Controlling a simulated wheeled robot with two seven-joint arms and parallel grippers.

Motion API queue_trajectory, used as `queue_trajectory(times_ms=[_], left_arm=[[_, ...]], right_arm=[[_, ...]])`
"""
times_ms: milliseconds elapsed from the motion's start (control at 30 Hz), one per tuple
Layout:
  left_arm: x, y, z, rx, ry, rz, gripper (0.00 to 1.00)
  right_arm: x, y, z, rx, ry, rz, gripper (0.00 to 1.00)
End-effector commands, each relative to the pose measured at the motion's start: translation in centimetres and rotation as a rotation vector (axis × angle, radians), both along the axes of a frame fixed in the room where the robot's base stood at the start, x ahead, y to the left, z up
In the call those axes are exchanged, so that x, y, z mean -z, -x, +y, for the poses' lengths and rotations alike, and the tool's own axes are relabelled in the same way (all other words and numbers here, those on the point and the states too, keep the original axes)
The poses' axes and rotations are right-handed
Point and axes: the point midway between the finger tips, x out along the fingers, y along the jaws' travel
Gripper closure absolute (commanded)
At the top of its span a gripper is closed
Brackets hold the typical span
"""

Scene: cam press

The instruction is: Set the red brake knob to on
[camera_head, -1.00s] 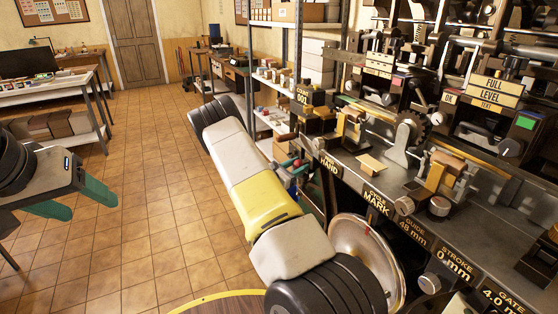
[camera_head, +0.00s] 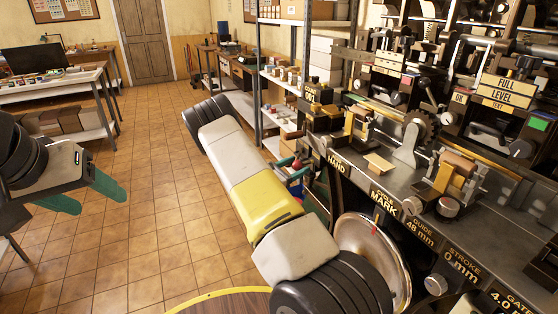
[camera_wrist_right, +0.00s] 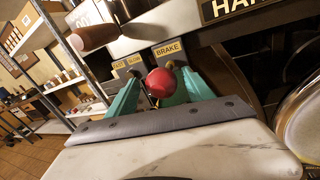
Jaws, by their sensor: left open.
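The red brake knob (camera_wrist_right: 161,82) is a round ball in the right wrist view, below a yellow BRAKE label (camera_wrist_right: 168,49). It also shows small in the head view (camera_head: 297,163). My right gripper (camera_wrist_right: 158,80) has its two teal fingers on either side of the knob, with a small gap at the left finger; contact at the right finger cannot be told. In the head view my right arm hides most of that gripper. My left gripper (camera_head: 95,195) is open and empty over the floor at the far left.
A second yellow label (camera_wrist_right: 127,65) is left of BRAKE, and a brown handle (camera_wrist_right: 94,36) hangs above it. The machine's front panel (camera_head: 384,203) and a large handwheel (camera_head: 372,245) are close to my right arm. A shelf rack (camera_head: 258,85) stands behind. The tiled floor at left is clear.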

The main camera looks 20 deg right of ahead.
Motion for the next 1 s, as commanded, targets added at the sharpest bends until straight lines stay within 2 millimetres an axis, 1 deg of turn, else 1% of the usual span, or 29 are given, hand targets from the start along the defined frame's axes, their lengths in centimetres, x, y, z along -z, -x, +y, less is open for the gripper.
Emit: queue_trajectory(times_ms=[167, 267, 367, 600, 700, 800, 1000], left_arm=[[0.0, 0.0, 0.0, 0.0, 0.0, 0.0, 0.38], [0.0, 0.0, 0.0, 0.0, 0.0, 0.0, 0.38], [0.0, 0.0, 0.0, 0.0, 0.0, 0.0, 0.38], [0.0, 0.0, 0.0, 0.0, 0.0, 0.0, 0.38], [0.0, 0.0, 0.0, 0.0, 0.0, 0.0, 0.38], [0.0, 0.0, 0.0, 0.0, 0.0, 0.0, 0.38], [0.0, 0.0, 0.0, 0.0, 0.0, 0.0, 0.38]], right_arm=[[0.0, 0.0, -0.1, 0.001, 0.0, -0.001, 0.39], [0.0, 0.1, 0.4, 0.0, 0.0, 0.0, 0.39], [0.0, 0.6, 1.7, -0.002, -0.001, 0.0, 0.39], [0.0, 2.0, 5.6, -0.003, 0.0, -0.001, 0.39], [0.0, 2.4, 6.6, -0.002, -0.001, 0.0, 0.39], [0.0, 2.7, 7.2, 0.0, 0.0, 0.0, 0.39], [0.0, 2.8, 7.4, 0.001, 0.001, 0.0, 0.39]])
